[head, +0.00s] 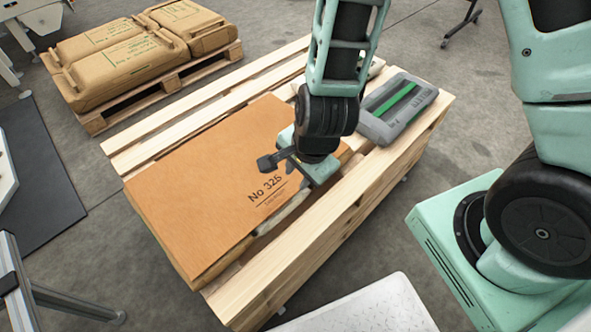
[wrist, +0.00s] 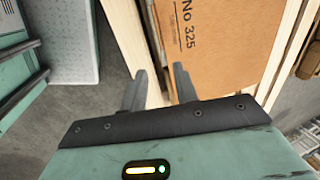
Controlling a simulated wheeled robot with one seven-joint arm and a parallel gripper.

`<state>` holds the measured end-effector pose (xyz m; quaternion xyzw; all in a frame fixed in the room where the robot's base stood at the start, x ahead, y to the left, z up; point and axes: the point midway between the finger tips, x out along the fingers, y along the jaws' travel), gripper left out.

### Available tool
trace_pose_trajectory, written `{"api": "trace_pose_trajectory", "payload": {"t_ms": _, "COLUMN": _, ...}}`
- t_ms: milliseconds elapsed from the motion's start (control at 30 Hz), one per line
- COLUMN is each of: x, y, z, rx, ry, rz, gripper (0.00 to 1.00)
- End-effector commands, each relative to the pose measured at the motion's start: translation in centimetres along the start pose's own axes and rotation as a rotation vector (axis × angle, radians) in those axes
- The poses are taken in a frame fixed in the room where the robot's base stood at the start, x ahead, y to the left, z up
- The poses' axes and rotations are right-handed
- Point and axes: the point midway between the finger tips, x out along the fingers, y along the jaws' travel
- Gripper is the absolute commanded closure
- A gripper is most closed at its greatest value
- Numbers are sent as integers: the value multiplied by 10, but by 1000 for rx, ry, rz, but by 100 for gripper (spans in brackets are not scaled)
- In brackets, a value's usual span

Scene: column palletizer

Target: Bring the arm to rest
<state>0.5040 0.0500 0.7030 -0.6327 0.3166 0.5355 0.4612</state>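My gripper (wrist: 160,85) shows in the wrist view with its two fingers apart and nothing between them. In the head view my gripper (head: 276,163) is over the right part of a flat brown cardboard sheet (head: 205,190) marked "No 325", close above it; I cannot tell whether it touches. The same sheet shows in the wrist view (wrist: 232,50), ahead of the fingers. The sheet lies on a light wooden pallet stack (head: 290,255). Part of the sheet's right side is hidden by my arm.
A grey case with green stripes (head: 397,110) lies on the pallet's far right. Another pallet (head: 165,90) with several brown sacks (head: 125,52) stands at the back left. A dark mat (head: 35,180) lies on the left floor. A white speckled block (head: 355,312) is at the front.

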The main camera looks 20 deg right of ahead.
Motion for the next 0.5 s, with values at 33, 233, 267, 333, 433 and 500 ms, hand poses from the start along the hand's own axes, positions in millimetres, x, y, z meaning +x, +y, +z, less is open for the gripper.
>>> {"api": "trace_pose_trajectory", "payload": {"t_ms": 33, "x": -8, "y": -1, "z": 0, "rx": 1, "ry": -1, "rz": 2, "gripper": 70}}
{"api": "trace_pose_trajectory", "payload": {"t_ms": 233, "x": -13, "y": 0, "z": 1, "rx": -1, "ry": -2, "rz": 0, "gripper": 70}}
{"api": "trace_pose_trajectory", "payload": {"t_ms": 267, "x": -13, "y": 0, "z": 1, "rx": -1, "ry": -3, "rz": 0, "gripper": 70}}
{"api": "trace_pose_trajectory", "payload": {"t_ms": 333, "x": -12, "y": 0, "z": 1, "rx": 0, "ry": -3, "rz": 0, "gripper": 70}}
{"api": "trace_pose_trajectory", "payload": {"t_ms": 433, "x": -12, "y": 0, "z": 1, "rx": 0, "ry": -3, "rz": -1, "gripper": 70}}
{"api": "trace_pose_trajectory", "payload": {"t_ms": 500, "x": -12, "y": 0, "z": 1, "rx": -3, "ry": -4, "rz": -2, "gripper": 70}}
